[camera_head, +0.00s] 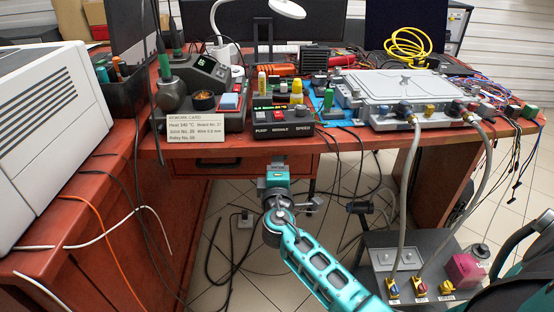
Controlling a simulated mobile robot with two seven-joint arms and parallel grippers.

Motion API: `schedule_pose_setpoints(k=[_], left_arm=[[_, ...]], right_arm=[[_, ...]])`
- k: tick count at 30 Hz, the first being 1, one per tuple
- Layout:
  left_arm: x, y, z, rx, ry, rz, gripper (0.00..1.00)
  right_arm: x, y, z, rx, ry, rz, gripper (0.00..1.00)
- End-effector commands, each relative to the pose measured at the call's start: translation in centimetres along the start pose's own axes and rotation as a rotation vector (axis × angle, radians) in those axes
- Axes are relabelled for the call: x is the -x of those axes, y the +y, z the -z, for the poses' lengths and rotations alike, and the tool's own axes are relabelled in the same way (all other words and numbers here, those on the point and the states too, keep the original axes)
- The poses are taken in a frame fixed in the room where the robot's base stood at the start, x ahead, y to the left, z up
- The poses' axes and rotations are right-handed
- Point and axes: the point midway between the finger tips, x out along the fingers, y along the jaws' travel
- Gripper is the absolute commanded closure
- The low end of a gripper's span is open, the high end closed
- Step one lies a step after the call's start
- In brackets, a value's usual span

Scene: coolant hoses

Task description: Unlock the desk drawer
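The desk drawer (215,165) has a red front and sits under the front edge of the red desk, left of centre. It looks closed. My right arm comes in from the lower right, and its gripper (276,165) is at the right end of the drawer front, just below the desk edge. The gripper's own body hides its fingertips, so I cannot see whether they are open, shut or touching anything. No lock or key can be made out; that part of the drawer front is hidden behind the gripper. My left gripper is not in view.
The desk top (345,145) is crowded: a rework card (195,128), a soldering station (205,80), a control box (284,118) and a silver plate unit (402,90). Hoses run down to a grey floor box (410,255). Cables hang below the desk around my arm. A white machine (45,130) stands left.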

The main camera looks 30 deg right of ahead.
Motion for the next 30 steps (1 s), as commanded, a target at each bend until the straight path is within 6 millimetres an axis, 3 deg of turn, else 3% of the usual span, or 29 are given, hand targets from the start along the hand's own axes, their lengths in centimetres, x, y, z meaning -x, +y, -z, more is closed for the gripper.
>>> schedule_pose_setpoints(k=[9,15,30], left_arm=[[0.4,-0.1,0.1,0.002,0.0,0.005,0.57],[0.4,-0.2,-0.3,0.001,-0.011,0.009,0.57],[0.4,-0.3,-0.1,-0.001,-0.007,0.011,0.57]], right_arm=[[7.2,0.0,0.0,-0.001,0.001,0.004,0.62],[10.0,0.0,0.0,-0.001,0.0,0.001,0.62],[10.8,0.1,0.0,-0.002,0.0,0.0,0.62]])
